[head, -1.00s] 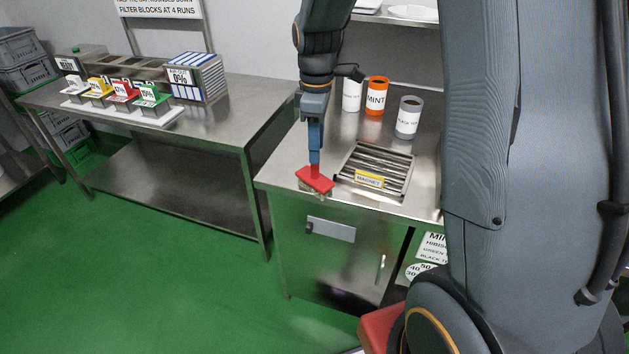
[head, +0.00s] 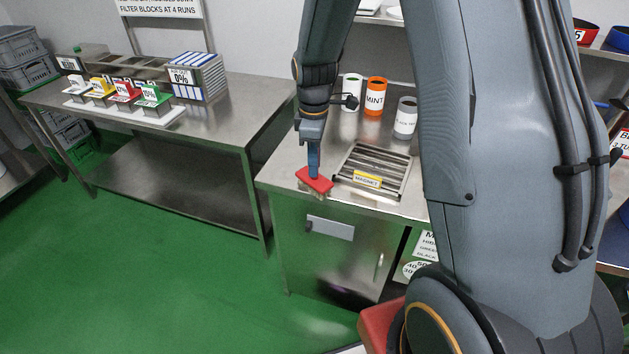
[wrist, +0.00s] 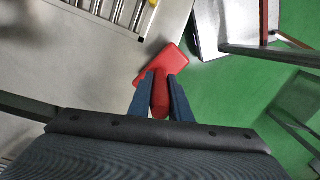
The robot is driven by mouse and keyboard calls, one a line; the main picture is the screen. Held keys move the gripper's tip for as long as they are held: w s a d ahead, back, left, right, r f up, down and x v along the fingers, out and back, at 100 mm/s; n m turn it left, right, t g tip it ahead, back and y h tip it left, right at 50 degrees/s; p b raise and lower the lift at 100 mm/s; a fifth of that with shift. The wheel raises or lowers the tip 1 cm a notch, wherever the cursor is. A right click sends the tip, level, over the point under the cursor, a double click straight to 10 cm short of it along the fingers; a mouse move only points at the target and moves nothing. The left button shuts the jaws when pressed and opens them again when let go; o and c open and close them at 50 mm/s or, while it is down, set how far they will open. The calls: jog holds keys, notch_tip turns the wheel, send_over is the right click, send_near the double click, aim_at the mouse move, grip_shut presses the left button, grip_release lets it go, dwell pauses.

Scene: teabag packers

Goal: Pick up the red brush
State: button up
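The red brush (head: 314,181) sits on the steel worktop near its front left corner. It has a red block on top, pale bristles below and a handle that points up. My gripper (head: 314,176) is right above the block, pointing down. In the wrist view the red brush (wrist: 163,67) shows its block beyond my fingertips. My gripper (wrist: 161,75) has one blue finger on each side of the red handle. The handle fills the gap with no clear space at either side, so the fingers look shut on it. The brush still rests on the worktop.
A magnet grate (head: 371,171) lies just right of the brush. White, orange "MINT" (head: 375,97) and grey (head: 405,118) canisters stand behind it. The worktop's front edge is close to the brush. A second steel table (head: 225,127) with sample boxes stands to the left.

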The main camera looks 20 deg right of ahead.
grip_shut()
notch_tip(320, 180, up, 10)
jog(key=b, duration=0.2)
jog(key=shift+b, duration=0.3)
